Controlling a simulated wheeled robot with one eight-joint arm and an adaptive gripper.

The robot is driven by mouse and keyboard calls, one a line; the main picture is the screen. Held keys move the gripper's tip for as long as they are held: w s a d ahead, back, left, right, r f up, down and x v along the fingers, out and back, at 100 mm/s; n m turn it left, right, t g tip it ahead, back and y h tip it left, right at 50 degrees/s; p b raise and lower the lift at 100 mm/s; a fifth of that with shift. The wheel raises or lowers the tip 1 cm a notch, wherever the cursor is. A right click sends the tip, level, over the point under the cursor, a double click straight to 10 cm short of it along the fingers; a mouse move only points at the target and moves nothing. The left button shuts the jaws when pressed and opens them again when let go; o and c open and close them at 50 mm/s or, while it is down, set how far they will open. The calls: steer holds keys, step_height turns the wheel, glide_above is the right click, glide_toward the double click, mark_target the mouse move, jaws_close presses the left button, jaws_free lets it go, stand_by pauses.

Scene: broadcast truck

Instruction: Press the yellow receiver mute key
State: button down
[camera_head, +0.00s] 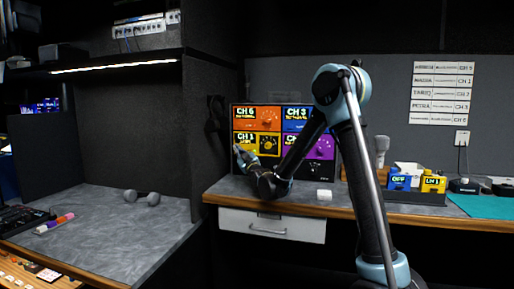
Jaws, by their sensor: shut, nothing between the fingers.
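The receiver unit stands upright on the back worktop with several coloured panels. The yellow panel (268,145) is at its left, below an orange panel (270,119) marked CH 6. A blue panel (294,113) marked CH 3 is at upper right, and a purple panel (322,147) is below it. My gripper (238,149) is shut and empty, in front of the left part of the yellow panel. I cannot tell whether the fingertips touch the panel.
My arm crosses in front of the receiver's right side. A small white block (324,194) lies on the worktop (350,200). A dark tray (412,197) with blue and yellow packs stands to the right, near a microphone (382,150). A dark partition (218,85) stands left of the receiver.

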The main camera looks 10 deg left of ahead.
steer(key=s, duration=0.6)
steer(key=shift+a, duration=0.25)
stand_by(0.4)
